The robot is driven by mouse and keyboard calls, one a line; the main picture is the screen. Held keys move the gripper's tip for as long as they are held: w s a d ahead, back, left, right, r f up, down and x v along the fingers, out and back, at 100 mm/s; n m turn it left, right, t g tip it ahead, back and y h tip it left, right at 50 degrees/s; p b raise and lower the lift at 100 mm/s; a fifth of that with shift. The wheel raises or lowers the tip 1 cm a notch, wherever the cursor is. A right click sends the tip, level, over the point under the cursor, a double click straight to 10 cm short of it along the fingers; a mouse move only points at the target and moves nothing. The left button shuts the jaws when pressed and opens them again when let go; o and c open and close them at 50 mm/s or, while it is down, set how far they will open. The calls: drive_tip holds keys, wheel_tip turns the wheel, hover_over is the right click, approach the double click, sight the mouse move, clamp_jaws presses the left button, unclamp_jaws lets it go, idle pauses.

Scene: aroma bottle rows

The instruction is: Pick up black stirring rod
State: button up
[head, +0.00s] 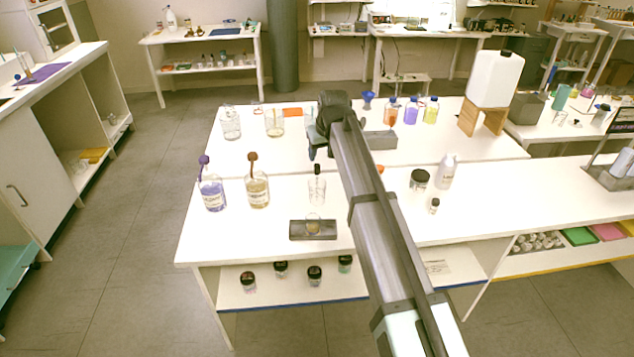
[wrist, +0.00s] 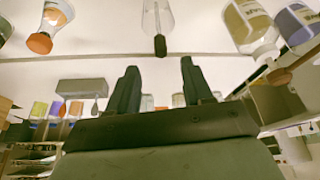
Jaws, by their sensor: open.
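The black stirring rod (head: 317,168) stands in a clear glass vessel (head: 316,192) on the white table, its dark top above the rim. In the wrist view, which looks upside down, the rod (wrist: 160,44) hangs from the clear vessel (wrist: 158,14) at the top centre. My gripper (wrist: 159,63) is open and empty. The rod's dark end lies between the fingertips in the picture, apart from both fingers. In the head view my gripper (head: 317,146) is behind the rod, partly hidden by my arm.
Purple (head: 213,194) and yellowish (head: 258,191) bottles stand left of the vessel. A grey block (head: 300,230) lies in front. A lidded jar (head: 419,180) and a white bottle (head: 446,172) stand to the right. More bottles stand on the table behind.

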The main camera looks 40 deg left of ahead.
sight(316, 172)
drive_tip(key=x, duration=1.2)
drive_tip(key=shift+a, duration=0.1)
drive_tip(key=c, duration=0.9)
